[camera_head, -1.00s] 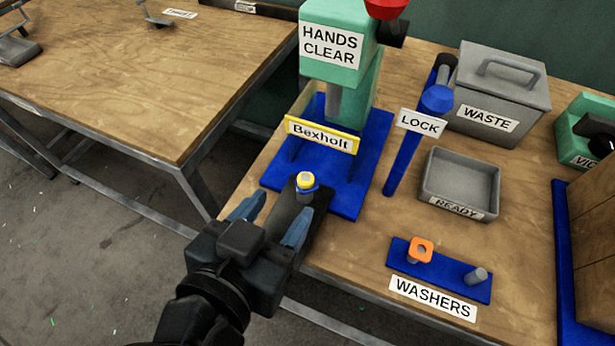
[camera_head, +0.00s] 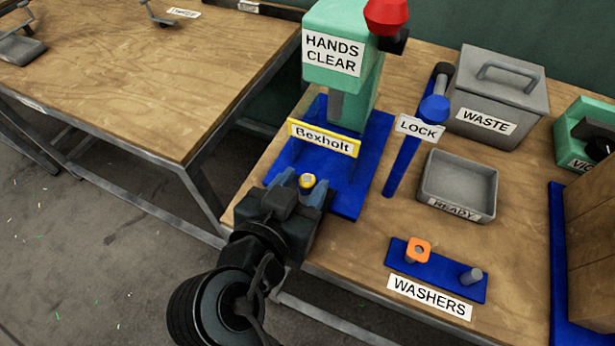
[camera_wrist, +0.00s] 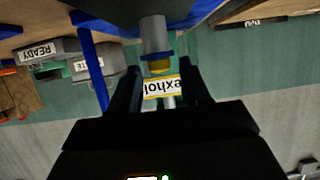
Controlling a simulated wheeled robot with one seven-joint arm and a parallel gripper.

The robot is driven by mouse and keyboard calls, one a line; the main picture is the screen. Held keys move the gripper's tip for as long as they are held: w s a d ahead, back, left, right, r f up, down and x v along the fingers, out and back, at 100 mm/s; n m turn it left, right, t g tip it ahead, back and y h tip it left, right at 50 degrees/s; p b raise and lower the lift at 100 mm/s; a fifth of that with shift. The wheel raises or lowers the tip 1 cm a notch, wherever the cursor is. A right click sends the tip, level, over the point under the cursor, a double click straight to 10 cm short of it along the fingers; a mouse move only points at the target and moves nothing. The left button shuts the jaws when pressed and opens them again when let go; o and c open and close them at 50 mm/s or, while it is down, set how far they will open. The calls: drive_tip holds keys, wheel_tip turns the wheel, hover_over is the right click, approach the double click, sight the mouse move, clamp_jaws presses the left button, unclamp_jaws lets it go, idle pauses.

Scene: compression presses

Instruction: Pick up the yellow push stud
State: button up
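The yellow push stud (camera_head: 307,181) stands near the front of the blue press base (camera_head: 347,196), with its yellow top showing. In the wrist view the stud (camera_wrist: 160,66) shows as a dull yellow piece by a grey cylinder (camera_wrist: 153,35), between my two dark fingers. My gripper (camera_head: 301,192) is at the stud, one finger to each side. My gripper (camera_wrist: 160,85) is open, with gaps visible between the fingers and the stud. The stud's lower part is partly hidden in the head view.
The green press (camera_head: 340,75) with a yellow-framed Bexholt sign (camera_head: 323,139) stands just behind the stud. A blue LOCK lever (camera_head: 405,160) is right of it. The READY tray (camera_head: 458,190), WASTE bin (camera_head: 500,95) and blue washer holder (camera_head: 440,272) are further right.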

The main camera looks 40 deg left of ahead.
clamp_jaws()
idle(0.3)
